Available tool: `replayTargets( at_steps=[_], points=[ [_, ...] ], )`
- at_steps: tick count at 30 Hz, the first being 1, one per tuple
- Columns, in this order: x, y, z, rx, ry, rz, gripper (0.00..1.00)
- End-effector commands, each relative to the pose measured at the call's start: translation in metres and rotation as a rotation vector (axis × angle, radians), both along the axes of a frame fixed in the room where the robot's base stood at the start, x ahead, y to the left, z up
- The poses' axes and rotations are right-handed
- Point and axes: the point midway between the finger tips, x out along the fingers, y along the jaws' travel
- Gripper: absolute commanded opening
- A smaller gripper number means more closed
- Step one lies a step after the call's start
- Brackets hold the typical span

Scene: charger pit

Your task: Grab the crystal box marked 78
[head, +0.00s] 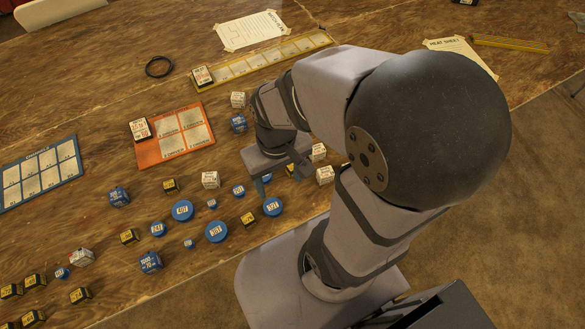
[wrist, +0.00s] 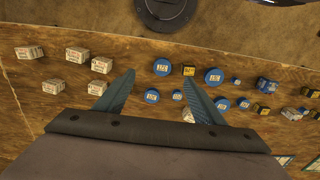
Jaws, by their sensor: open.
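My gripper (head: 282,180) is open over the front part of the wooden table; in the wrist view its two blue-grey fingers (wrist: 158,77) are spread with nothing held between them. Small black boxes with yellow labels may be the crystal boxes. One (head: 249,219) lies in front of my gripper, others (head: 170,185) (head: 129,237) stand to its left, and several are at the lower left. In the wrist view a black and yellow box (wrist: 189,70) is just beyond the right fingertip. I cannot read 78 on any box.
An orange tray card (head: 200,112), a blue card (head: 75,155) and a yellow strip (head: 318,39) lie behind. The table's front edge is near.

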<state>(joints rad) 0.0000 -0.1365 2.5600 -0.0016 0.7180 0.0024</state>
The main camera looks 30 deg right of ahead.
Motion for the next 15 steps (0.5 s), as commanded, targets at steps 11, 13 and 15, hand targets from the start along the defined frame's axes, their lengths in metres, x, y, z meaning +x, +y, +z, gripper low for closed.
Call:
replayTargets(
  at_steps=[11, 13, 15],
  points=[
    [0.0, 0.0, -0.001, -0.002, 0.004, 0.006, 0.47],
    [-0.001, 0.0, -0.004, -0.009, 0.018, 0.025, 0.47],
    [-0.002, -0.001, -0.011, -0.026, 0.045, 0.065, 0.47]
  ],
)
